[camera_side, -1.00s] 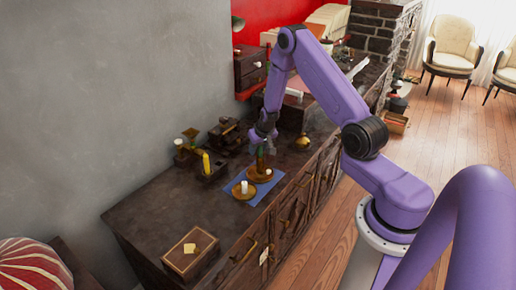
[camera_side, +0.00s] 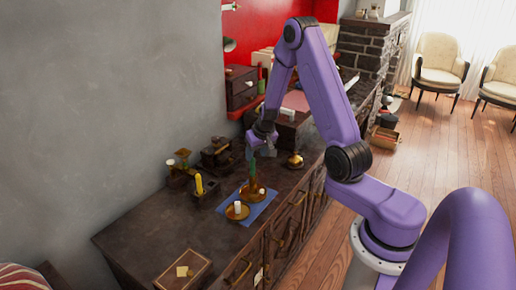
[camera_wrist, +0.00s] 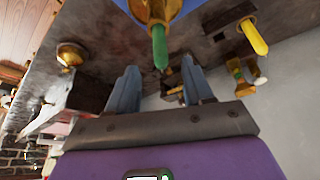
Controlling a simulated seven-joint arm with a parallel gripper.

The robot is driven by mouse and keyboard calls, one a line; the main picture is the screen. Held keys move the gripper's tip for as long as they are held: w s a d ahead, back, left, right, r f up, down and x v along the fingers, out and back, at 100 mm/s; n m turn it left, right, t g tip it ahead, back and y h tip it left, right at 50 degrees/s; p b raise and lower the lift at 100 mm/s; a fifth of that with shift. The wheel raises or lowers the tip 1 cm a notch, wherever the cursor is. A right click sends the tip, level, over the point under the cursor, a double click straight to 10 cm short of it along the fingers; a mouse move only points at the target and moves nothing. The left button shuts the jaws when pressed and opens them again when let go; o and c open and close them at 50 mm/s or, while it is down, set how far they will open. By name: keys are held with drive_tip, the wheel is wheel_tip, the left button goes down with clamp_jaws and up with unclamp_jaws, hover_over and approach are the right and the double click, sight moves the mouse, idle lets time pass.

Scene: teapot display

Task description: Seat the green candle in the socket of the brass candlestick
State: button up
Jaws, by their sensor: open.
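The green candle (camera_side: 252,166) stands upright on the brass candlestick (camera_side: 257,190). In the wrist view the candle (camera_wrist: 160,48) has its lower end at the brass candlestick (camera_wrist: 152,10) and its tip points toward my gripper. It looks in line with the socket, but how deep it sits cannot be told. My gripper (camera_side: 257,148) is above the candle. In the wrist view my gripper (camera_wrist: 159,76) is open, with a finger on each side and empty space between them. The candle's tip is in front of the gap, apparently clear of both fingers.
A short white candle (camera_side: 238,208) in a brass holder stands close by on the blue mat (camera_side: 262,209). A yellow candle (camera_side: 199,184) stands to the left, near dark boxes (camera_side: 216,153). A brass pot (camera_side: 296,160) is to the right. The cabinet top's front left is mostly clear.

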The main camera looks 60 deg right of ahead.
drive_tip(key=shift+v, duration=1.35)
drive_tip(key=s+a+r+n+g+y, duration=0.1)
drive_tip(key=s+a+r+n+y, duration=0.2)
drive_tip(key=a, duration=0.8)
drive_tip(key=s+a+r+n, duration=0.2)
drive_tip(key=a+r+n, duration=0.25)
drive_tip(key=a, duration=0.55)
drive_tip(key=s+a+r+n+g, duration=0.1)
drive_tip(key=s+n, duration=0.4)
drive_tip(key=s, duration=0.7)
drive_tip(key=s+a+r+n+g, duration=0.1)
drive_tip(key=s+r+n, duration=0.3)
drive_tip(key=s, duration=0.9)
drive_tip(key=shift+a+n+g+h, duration=0.3)
drive_tip(key=shift+a+n+g, duration=0.1)
drive_tip(key=shift+a+n, duration=0.4)
